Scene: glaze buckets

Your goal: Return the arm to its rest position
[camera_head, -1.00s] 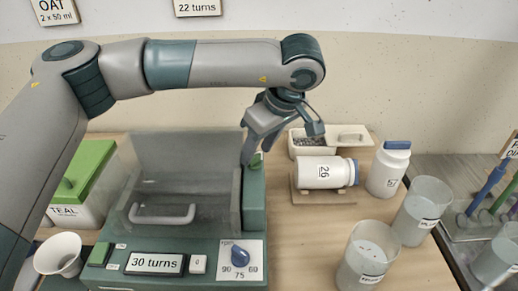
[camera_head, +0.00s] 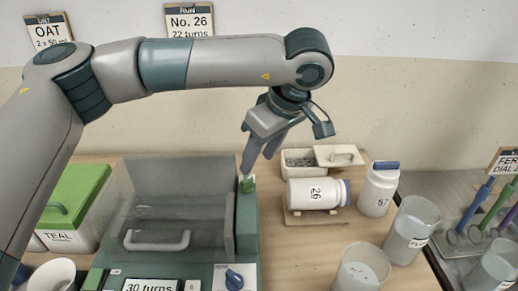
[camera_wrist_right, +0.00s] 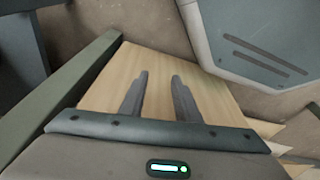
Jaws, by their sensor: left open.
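My left arm reaches in from the left across the back of the bench. My left gripper (camera_head: 258,165) points down, open and empty, with its fingertips close above the green knob (camera_head: 247,184) at the machine's right rear corner. I cannot tell whether they touch it. The machine (camera_head: 246,230) has a clear lid with a grey handle, a "30 turns" display and a blue dial. My right gripper (camera_wrist_right: 157,78) shows in the right wrist view, its two fingers apart with only bare wooden surface visible between them.
Jar 26 (camera_head: 314,194) lies on a wooden cradle, with jar 57 (camera_head: 378,190) upright beside it. An open tray (camera_head: 298,162) sits behind. Buckets (camera_head: 410,232) stand front right, near a rack of coloured tools (camera_head: 480,205). A green-lidded TEAL box (camera_head: 75,205) is left of the machine.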

